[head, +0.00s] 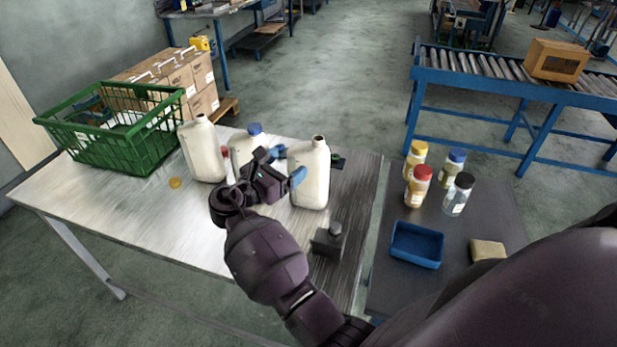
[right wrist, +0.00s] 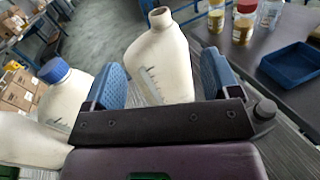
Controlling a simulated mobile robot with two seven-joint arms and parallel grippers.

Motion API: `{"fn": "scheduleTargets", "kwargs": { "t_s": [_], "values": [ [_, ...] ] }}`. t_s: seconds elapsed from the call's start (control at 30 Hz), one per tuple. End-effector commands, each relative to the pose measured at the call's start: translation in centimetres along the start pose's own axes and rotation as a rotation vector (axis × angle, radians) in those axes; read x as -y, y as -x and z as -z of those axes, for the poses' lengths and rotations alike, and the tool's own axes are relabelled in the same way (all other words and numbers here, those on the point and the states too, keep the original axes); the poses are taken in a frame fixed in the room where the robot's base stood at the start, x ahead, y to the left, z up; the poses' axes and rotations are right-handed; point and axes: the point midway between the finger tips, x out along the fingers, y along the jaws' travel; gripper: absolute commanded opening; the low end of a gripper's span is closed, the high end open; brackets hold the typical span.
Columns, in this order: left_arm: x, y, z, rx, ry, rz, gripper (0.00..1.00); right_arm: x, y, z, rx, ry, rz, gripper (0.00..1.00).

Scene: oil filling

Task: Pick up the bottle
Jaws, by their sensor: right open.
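A cream bottle with an open neck (head: 311,181) stands upright on the light table (head: 120,217). My right gripper (head: 287,165) is open at this bottle's left side. One blue finger overlaps the bottle's edge in the head view. In the right wrist view the same bottle (right wrist: 160,62) shows between the two spread fingers (right wrist: 163,88); I cannot tell if they touch it. A blue-capped bottle (head: 239,149) stands partly hidden behind the gripper. Another cream bottle without a cap (head: 203,152) stands to its left. My left gripper is not in view.
A green basket (head: 137,154) sits at the table's left back. A dark block with a knob (head: 328,240) stands near the front right. The dark side table (head: 395,283) holds several jars (head: 418,185), a blue tray (head: 417,262) and a sponge-like block (head: 487,250). The table's left front is clear.

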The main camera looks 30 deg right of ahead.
Motion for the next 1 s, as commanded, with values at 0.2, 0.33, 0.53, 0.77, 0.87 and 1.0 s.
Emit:
{"fn": "scheduleTargets", "kwargs": {
  "t_s": [0.2, 0.33, 0.53, 0.77, 0.87, 1.0],
  "values": [
    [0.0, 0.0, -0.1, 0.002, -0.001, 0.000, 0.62, 0.3, -0.3, 0.1, -0.005, 0.095, 0.015, 0.82],
    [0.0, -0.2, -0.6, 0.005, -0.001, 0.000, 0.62, 0.3, -1.3, 0.2, -0.006, 0.096, 0.014, 0.82],
    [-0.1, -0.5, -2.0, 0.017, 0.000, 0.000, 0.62, 0.3, -4.2, 0.3, -0.005, 0.095, 0.014, 0.82],
    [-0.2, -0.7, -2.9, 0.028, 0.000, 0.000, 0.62, 0.2, -5.9, 0.2, -0.007, 0.094, 0.012, 0.82],
    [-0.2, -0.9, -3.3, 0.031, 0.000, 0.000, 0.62, 0.2, -6.6, 0.2, -0.005, 0.094, 0.012, 0.82],
    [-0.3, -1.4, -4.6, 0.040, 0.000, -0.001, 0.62, 0.1, -8.2, 0.2, -0.006, 0.094, 0.014, 0.82]
  ]
}}
